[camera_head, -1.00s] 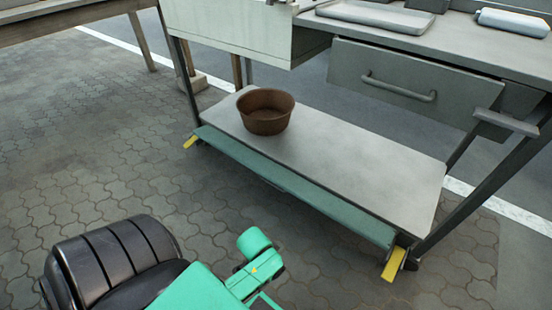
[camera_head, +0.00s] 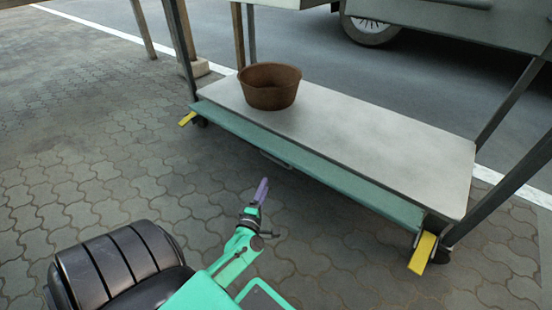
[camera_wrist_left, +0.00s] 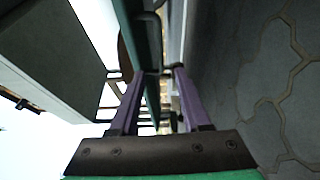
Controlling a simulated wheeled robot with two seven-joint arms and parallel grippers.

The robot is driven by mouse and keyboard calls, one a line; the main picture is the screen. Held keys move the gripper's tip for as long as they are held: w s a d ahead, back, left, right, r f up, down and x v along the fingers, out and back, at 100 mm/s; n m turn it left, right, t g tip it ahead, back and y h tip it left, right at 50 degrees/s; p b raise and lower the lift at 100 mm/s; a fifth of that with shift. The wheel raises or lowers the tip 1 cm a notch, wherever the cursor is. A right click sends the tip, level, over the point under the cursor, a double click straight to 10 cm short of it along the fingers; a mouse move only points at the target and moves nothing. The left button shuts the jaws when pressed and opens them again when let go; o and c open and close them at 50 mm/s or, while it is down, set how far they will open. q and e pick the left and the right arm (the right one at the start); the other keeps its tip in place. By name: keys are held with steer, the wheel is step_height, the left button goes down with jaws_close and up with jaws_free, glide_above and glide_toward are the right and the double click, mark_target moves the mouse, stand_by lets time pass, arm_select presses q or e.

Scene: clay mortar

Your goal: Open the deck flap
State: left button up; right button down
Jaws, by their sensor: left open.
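The deck flap (camera_head: 320,172) is a long teal panel along the front edge of the cart's low grey deck (camera_head: 370,140). A small bar handle (camera_head: 277,160) sits at the middle of its lower edge. My left gripper (camera_head: 262,186), with purple fingers, points toward the handle from the near side, a short way off. In the left wrist view its jaws (camera_wrist_left: 160,72) are apart, with the teal flap (camera_wrist_left: 154,95) seen edge-on between and beyond them. Nothing is held. My right gripper is in neither view.
A brown bowl (camera_head: 269,88) stands on the deck's left part. Yellow brake pedals (camera_head: 423,253) stick out by the casters at both front corners. Cart legs (camera_head: 500,205) rise at the sides. The paving (camera_head: 120,170) before the cart is open. A vehicle wheel (camera_head: 370,30) shows behind.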

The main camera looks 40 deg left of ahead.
mark_target(276, 161)
arm_select(q)
steer(key=b+x, duration=0.4)
steer(key=x, duration=1)
steer(key=shift+w+d+r, duration=0.1)
steer(key=shift+w, duration=0.05)
jaws_close()
stand_by(0.6)
